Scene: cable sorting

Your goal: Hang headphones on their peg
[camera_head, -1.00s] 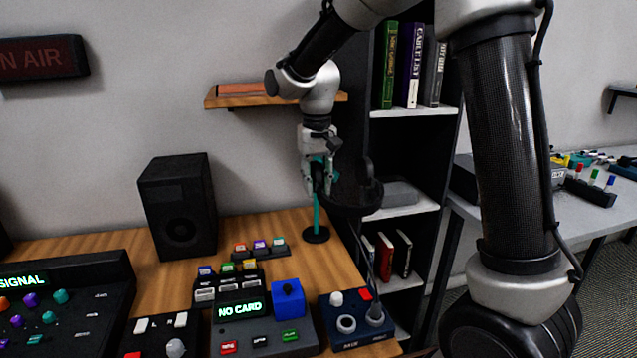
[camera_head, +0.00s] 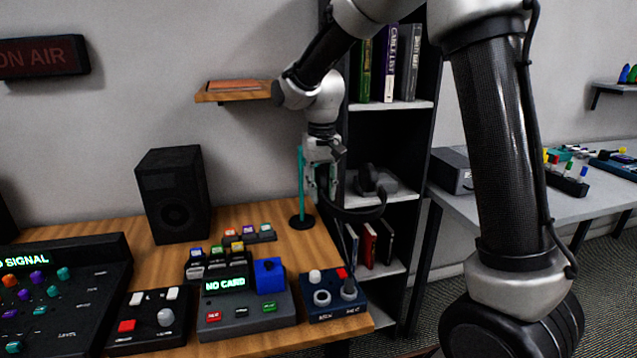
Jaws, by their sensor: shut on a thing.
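The black headphones (camera_head: 362,214) hang from my gripper (camera_head: 327,190), which is shut on them. Their band curves out to the right, in front of the bookcase, and an ear cup seems to show near the shelf. A teal stand with a round dark base (camera_head: 302,222) stands upright on the desk, just left of my gripper. Its upper part (camera_head: 301,165) shows beside the gripper. I cannot tell whether the headphones touch the stand. The fingers and the held part are small and dark.
A wooden wall shelf (camera_head: 228,96) is behind and above. A black speaker (camera_head: 174,195) stands left on the wooden desk (camera_head: 120,221). Consoles, including one reading NO CARD (camera_head: 240,316), fill the desk front. A black bookcase (camera_head: 425,143) stands close right.

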